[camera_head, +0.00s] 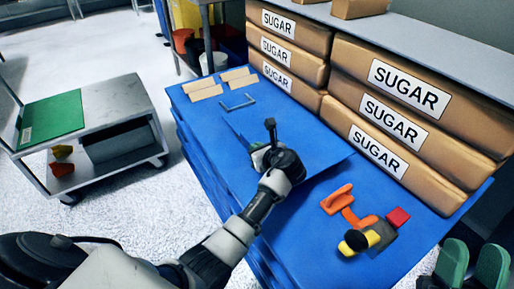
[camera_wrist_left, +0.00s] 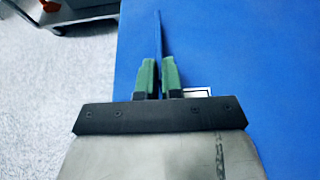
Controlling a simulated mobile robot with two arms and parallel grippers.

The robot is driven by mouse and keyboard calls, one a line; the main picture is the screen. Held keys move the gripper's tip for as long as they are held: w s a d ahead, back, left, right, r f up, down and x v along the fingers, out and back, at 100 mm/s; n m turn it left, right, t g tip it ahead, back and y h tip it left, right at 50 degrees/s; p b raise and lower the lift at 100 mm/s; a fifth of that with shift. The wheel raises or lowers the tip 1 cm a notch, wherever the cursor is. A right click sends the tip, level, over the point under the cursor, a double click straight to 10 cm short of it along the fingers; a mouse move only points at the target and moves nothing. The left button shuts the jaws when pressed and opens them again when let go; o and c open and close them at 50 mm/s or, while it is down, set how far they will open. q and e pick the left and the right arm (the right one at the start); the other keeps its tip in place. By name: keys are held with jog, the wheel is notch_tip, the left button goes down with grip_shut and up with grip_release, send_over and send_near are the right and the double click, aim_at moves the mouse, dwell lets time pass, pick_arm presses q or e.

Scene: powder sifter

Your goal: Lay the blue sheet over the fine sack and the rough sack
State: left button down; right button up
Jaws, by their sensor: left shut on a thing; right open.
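My left gripper (camera_head: 261,156) reaches over the blue-topped stack; it also shows in the left wrist view (camera_wrist_left: 158,72). Its green fingers are shut on the blue sheet (camera_head: 312,152), whose edge rises between them as a thin blue strip (camera_wrist_left: 158,35). The sheet is hard to tell from the blue surface below. Brown sacks labelled SUGAR (camera_head: 410,92) are stacked along the back; which are fine or rough, I cannot tell. My right gripper (camera_head: 472,264) is open at the lower right, its green fingers apart and empty.
Tan blocks (camera_head: 206,92) and a grey bracket (camera_head: 237,103) lie at the far left of the blue surface (camera_head: 188,108). Orange, red and yellow-black items (camera_head: 358,240) lie near its right end. A grey cart (camera_head: 104,128) with a green board (camera_head: 50,119) stands left across open floor.

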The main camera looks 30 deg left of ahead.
pick_arm(q)
jog(key=c, duration=1.3)
grip_release()
